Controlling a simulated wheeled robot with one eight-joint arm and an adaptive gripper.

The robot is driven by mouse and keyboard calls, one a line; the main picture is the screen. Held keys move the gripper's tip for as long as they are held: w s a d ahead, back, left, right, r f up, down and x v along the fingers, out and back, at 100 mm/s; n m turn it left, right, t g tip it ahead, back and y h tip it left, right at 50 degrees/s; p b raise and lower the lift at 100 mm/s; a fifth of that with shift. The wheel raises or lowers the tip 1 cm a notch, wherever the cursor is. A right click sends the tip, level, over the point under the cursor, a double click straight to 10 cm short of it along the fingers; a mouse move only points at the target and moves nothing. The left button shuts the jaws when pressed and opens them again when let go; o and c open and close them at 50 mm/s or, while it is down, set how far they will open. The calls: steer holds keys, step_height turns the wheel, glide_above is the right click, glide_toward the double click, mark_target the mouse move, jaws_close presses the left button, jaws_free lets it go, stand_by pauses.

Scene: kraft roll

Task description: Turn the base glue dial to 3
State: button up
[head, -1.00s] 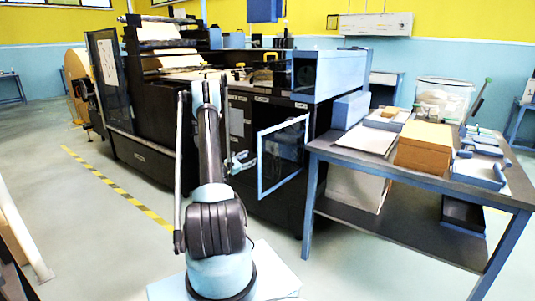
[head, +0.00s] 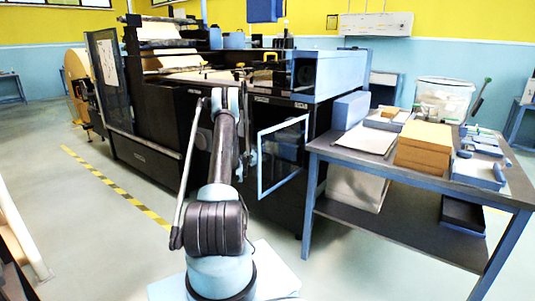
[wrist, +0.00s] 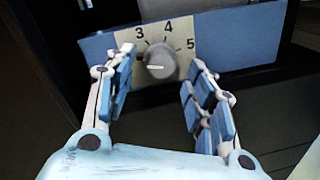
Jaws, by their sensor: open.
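The base glue dial is a round grey knob (wrist: 160,61) on a pale scale plate in the wrist view. The numbers 3, 4 and 5 show above and right of it; any lower numbers are hidden or out of sight. A short white mark lies nearly level across the knob's lower left; I cannot tell which number it points to. My gripper (wrist: 162,56) is open, with one blue-padded finger on each side of the knob and apart from it. In the head view my gripper (head: 247,163) is small, beside the machine's dark side, partly behind my arm.
The scale plate sits on a blue strip (wrist: 250,38) of the dark machine (head: 155,125). An open framed door (head: 283,158) stands just right of my gripper. A table (head: 400,166) with boxes and tools is further right. Floor is clear at the left.

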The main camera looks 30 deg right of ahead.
steer(key=shift+x, duration=1.4)
